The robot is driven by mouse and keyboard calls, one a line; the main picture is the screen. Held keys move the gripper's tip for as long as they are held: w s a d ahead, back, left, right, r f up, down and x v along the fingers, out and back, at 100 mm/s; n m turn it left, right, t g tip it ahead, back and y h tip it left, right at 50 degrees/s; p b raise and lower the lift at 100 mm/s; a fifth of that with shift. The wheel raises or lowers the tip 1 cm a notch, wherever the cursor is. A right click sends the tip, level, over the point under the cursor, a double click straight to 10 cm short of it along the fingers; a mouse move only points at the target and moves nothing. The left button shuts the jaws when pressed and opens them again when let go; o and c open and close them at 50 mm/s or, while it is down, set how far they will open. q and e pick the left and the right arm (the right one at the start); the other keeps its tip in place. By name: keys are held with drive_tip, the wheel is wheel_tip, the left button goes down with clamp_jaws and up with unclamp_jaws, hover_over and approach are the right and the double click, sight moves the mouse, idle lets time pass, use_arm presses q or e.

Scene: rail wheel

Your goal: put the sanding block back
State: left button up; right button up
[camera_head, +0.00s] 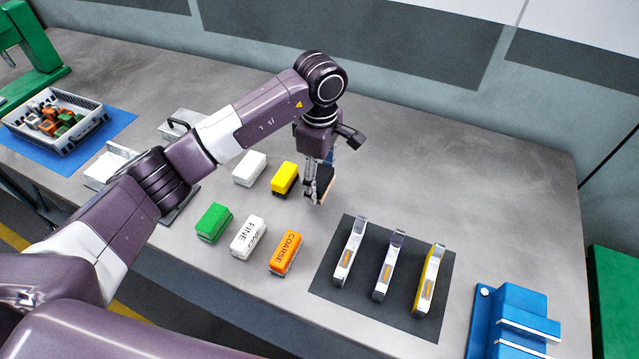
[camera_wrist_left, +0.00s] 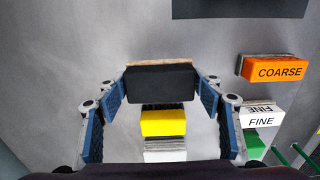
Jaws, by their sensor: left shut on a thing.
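My left gripper (camera_head: 318,187) is shut on a black sanding block (camera_head: 325,184) with a tan edge. In the left wrist view the black block (camera_wrist_left: 160,84) sits between the blue finger pads. It is held near the table top; I cannot tell whether it touches. A yellow block (camera_head: 285,178) stands just left of it, with a plain white block (camera_head: 250,168) beyond. In front are a green block (camera_head: 213,223), a white block marked FINE (camera_head: 248,237) and an orange block marked COARSE (camera_head: 286,253). My right gripper is not in view.
A dark mat (camera_head: 335,289) with several curved metal-and-yellow parts lies front right. A blue fixture (camera_head: 513,316) stands at the right edge. A white basket (camera_head: 62,146) of small parts sits on a blue mat at left. The table is clear behind and right of the gripper.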

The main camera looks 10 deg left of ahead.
sight(319, 188)
use_arm(q)
wheel_tip(319, 188, down, 3)
drive_tip(key=shift+r+p, duration=0.2)
drive_tip(key=shift+p, duration=0.2)
drive_tip(key=shift+f, duration=0.3)
drive_tip(key=o, duration=0.7)
drive_tip(key=shift+f+b, duration=0.1)
drive_tip(key=shift+b, duration=0.2)
drive_tip(key=o, duration=0.4)
drive_tip(key=shift+o, duration=0.2)
